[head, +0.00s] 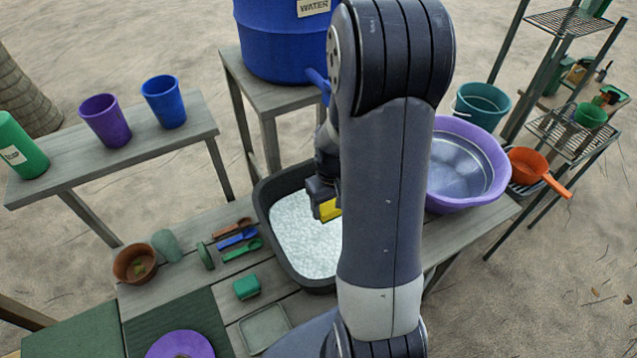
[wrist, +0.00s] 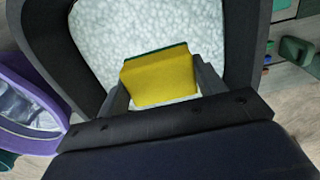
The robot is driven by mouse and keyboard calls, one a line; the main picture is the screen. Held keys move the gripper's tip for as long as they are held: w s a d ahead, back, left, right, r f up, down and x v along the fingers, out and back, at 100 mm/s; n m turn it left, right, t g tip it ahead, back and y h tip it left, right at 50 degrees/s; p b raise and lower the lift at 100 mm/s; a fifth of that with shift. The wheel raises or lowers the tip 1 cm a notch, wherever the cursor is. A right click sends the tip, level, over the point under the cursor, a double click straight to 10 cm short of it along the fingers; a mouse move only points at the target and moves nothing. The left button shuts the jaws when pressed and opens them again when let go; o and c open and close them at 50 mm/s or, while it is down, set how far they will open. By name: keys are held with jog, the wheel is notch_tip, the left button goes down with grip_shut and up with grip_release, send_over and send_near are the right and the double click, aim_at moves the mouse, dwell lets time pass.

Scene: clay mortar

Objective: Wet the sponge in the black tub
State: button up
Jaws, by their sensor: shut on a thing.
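The sponge (wrist: 160,80) is yellow with a dark green layer along one edge. My gripper (wrist: 158,88) is shut on it, one finger on each side, in the wrist view. In the head view the yellow sponge (head: 329,209) shows at the left edge of my arm, and my gripper (head: 322,200) is partly hidden there. The black tub (head: 268,215) stands on the wooden table and holds white, foamy-looking contents (head: 300,240). The sponge is over these contents, inside the rim's outline. I cannot tell whether it touches them. My arm hides the tub's right part in the head view.
A purple basin (head: 498,165) stands right of the tub, and a blue water barrel (head: 275,45) stands behind it. Colored spoons (head: 238,238), a green block (head: 246,287) and a brown pot (head: 134,263) lie left of the tub. Cups (head: 105,120) stand on a side bench.

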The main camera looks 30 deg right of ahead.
jog(key=shift+w+f, duration=0.15)
notch_tip(320, 180, down, 17)
jog(key=b, duration=1.3)
jog(key=shift+f, duration=0.1)
notch_tip(320, 180, up, 17)
jog(key=p, duration=1.2)
jog(key=shift+f, duration=0.15)
dwell(0.6)
